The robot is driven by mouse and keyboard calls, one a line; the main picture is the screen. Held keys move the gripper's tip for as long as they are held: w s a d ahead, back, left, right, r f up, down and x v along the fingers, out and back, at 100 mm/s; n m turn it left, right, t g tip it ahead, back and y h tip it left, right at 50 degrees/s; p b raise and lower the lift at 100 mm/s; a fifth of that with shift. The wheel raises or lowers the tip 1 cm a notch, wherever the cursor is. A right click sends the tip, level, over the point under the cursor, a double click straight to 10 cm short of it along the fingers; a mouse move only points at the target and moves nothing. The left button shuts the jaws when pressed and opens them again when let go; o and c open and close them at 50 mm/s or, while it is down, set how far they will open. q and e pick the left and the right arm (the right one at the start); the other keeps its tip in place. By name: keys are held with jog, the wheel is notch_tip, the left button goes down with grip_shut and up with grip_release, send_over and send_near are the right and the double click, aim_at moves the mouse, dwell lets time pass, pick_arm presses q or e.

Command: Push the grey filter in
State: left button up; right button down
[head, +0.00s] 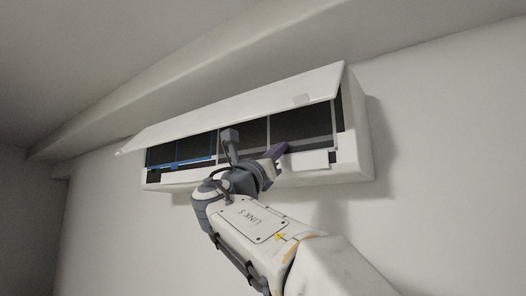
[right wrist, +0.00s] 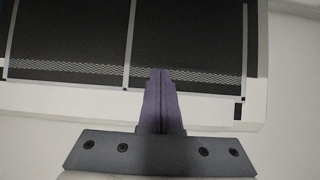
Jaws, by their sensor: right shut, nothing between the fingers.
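The grey filter (head: 303,124) is a dark mesh panel in a grey frame, in the right half of the open wall unit in the head view. It fills the top of the right wrist view (right wrist: 185,45), with a grey lower rail and a middle bar. My right gripper (head: 283,149) is shut and empty, its tips at the filter's lower edge. In the right wrist view its purple fingers (right wrist: 158,85) are together and overlap the lower rail near the middle bar. I cannot tell whether they touch it. My left gripper is not in view.
The white ventilator unit (head: 357,140) is on the wall with its front flap (head: 240,98) raised above the filters. A blue-framed filter (head: 183,150) sits in the left half. The wall below the unit is clear.

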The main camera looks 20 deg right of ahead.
jog(key=shift+w+d+r+p, duration=0.1)
jog(key=shift+r+p, duration=1.25)
jog(key=shift+r, duration=0.15)
jog(key=shift+a+f, duration=0.15)
jog(key=shift+a, duration=0.05)
jog(key=shift+s+a, duration=0.35)
jog(key=shift+s, duration=0.1)
jog(key=b, duration=0.7)
send_near(284, 130)
jog(key=f, duration=0.2)
jog(key=d+f, duration=0.1)
jog(key=shift+w, duration=0.3)
jog(key=shift+a, duration=0.1)
